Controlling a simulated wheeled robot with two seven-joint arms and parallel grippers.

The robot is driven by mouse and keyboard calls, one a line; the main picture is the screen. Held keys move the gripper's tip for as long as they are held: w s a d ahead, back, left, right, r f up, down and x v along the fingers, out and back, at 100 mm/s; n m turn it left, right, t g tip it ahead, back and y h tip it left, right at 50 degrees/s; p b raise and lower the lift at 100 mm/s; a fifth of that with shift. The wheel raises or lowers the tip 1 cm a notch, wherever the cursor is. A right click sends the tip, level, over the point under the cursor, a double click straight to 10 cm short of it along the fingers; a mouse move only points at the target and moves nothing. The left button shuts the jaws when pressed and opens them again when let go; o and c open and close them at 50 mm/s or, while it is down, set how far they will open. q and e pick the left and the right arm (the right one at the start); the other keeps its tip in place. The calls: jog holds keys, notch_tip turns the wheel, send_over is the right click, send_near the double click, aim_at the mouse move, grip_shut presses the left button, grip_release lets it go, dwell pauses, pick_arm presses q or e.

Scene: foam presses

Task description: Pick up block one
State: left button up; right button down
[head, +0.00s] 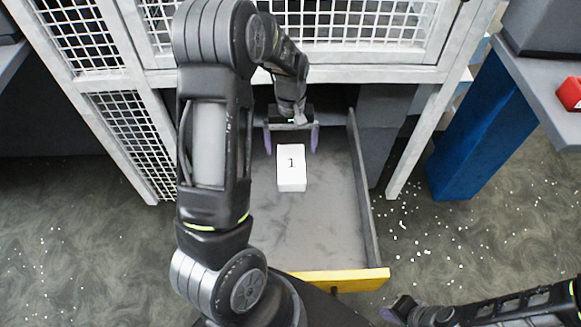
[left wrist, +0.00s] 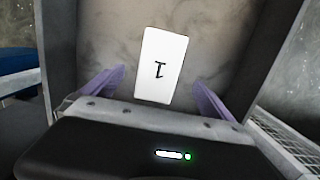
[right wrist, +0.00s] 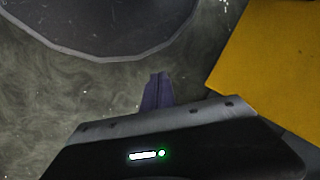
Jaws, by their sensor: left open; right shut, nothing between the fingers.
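Block one (head: 291,168) is a white box with a black "1" on top. It lies in the open grey drawer (head: 320,228), towards the back. My left gripper (head: 291,140) is open above the drawer, at the far end of the block. In the left wrist view the block (left wrist: 161,65) shows between the two purple fingers (left wrist: 158,92), apart from both. My right gripper (head: 394,311) is low at the right, outside the drawer near its yellow front. In the right wrist view its fingers (right wrist: 157,92) are together with nothing between them.
The drawer's right wall (head: 360,170) and yellow front (head: 340,280) bound the space around the block. A white mesh cage (head: 350,28) stands behind. A blue post (head: 478,135) and a table with a red block (head: 570,93) are at the right. White bits litter the floor.

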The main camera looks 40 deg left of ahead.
aim_at(291, 163)
pick_arm(q)
jog(key=shift+s+d+f, duration=0.1)
jog(key=shift+f, duration=1.2)
notch_tip(291, 163, down, 5)
jog(key=shift+d+f+b, duration=0.1)
jog(key=shift+f+b, duration=0.05)
jog(key=shift+b, duration=0.2)
jog(key=c, duration=1.4)
jog(key=shift+c, duration=0.2)
notch_tip(291, 163, up, 10)
jog(key=shift+r+p, duration=0.1)
jog(key=shift+p, duration=0.45)
jog(key=shift+d, duration=0.1)
